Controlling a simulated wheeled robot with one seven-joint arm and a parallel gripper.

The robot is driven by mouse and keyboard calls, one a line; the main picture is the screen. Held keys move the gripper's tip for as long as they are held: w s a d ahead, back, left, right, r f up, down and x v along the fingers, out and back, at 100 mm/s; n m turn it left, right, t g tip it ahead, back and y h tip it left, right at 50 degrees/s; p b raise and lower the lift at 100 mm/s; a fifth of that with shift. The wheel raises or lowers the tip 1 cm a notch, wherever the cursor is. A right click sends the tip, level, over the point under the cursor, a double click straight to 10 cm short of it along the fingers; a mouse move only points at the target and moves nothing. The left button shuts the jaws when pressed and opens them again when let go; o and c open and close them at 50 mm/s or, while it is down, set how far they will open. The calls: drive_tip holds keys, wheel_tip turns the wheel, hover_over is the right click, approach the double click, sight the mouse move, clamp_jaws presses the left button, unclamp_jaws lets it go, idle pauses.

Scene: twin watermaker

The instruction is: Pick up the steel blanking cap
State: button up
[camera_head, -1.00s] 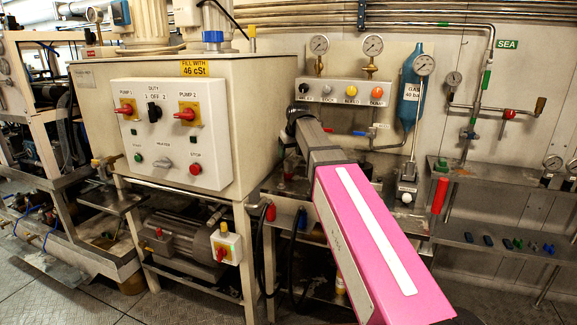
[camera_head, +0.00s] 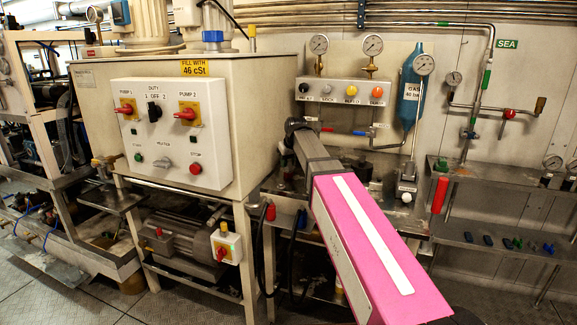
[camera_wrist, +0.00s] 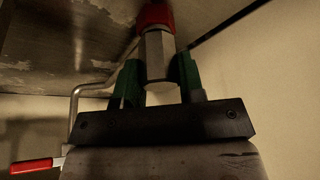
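A bright steel hexagonal piece (camera_wrist: 157,56) with a red collar (camera_wrist: 155,16) at its far end shows in the wrist view; it looks like the steel blanking cap. My gripper (camera_wrist: 158,78) has its two green fingers on either side of this piece. The fingers lie very close to its sides, and I cannot tell whether they touch or grip it. The lower end of the piece sits just above the dark gripper body. In the head view my arm reaches toward the wall beside the tank, and I cannot make out the gripper or the cap there.
A worn metal surface (camera_wrist: 60,45) and a bent pipe (camera_wrist: 76,105) lie close left of my gripper, with a red-handled lever (camera_wrist: 32,166) below. The head view shows the tank (camera_head: 235,120), the gauge panel (camera_head: 340,92) and a shelf with small parts (camera_head: 487,239).

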drive_tip(key=shift+c, duration=0.6)
drive_tip(key=shift+r, duration=0.1)
wheel_tip(320, 180, up, 10)
drive_tip(key=shift+f, duration=0.1)
drive_tip(key=shift+s+d, duration=0.1)
idle(0.3)
